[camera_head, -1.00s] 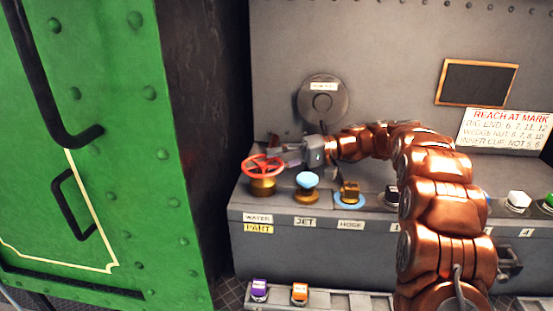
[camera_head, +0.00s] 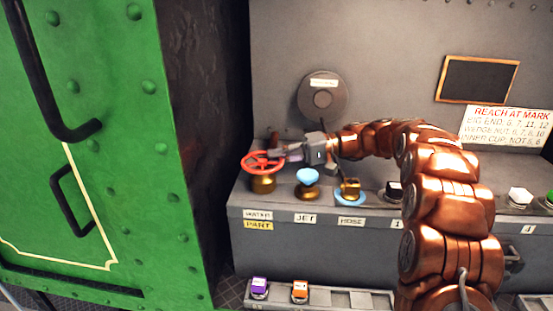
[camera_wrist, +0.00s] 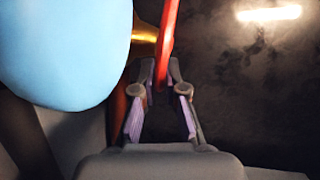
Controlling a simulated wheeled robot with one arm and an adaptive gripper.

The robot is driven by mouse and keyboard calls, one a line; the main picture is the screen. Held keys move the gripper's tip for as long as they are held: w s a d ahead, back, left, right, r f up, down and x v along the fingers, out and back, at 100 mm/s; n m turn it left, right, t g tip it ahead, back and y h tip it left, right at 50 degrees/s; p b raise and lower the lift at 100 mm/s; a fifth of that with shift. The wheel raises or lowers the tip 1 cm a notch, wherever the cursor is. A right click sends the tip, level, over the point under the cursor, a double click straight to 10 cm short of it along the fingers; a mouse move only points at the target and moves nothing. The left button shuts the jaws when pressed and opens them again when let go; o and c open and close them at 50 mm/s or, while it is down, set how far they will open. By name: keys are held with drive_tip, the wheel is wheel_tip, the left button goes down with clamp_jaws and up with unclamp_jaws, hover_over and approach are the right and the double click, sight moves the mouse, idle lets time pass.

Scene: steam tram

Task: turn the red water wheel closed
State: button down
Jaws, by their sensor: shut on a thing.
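The red water wheel (camera_head: 262,162) sits on a brass base at the left end of the grey bench, above the labels WATER and PART. My gripper (camera_head: 283,154) reaches it from the right and is shut on its rim. In the wrist view, the red rim (camera_wrist: 168,40) runs down between the fingertips of my gripper (camera_wrist: 160,82). My copper arm comes in from the lower right. The exact turn of the wheel cannot be told.
A light blue knob (camera_head: 308,176) marked JET stands close to the right of the wheel, and fills the wrist view's upper left. A brass HOSE fitting (camera_head: 349,187) is further right. A green riveted door (camera_head: 110,150) stands at left. Small purple (camera_head: 259,286) and orange (camera_head: 300,290) items sit below.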

drive_tip(key=shift+s+d+m+t+b, duration=0.2)
drive_tip(key=shift+m+t+b, duration=0.4)
drive_tip(key=shift+t+b, duration=0.35)
drive_tip(key=c, duration=1.2)
unclamp_jaws()
drive_tip(key=d, duration=0.4)
drive_tip(key=d+r, duration=0.1)
drive_tip(key=d, duration=0.6)
drive_tip(key=shift+s+d+r, duration=0.15)
drive_tip(key=shift+d+r, duration=0.15)
drive_tip(key=shift+d, duration=0.1)
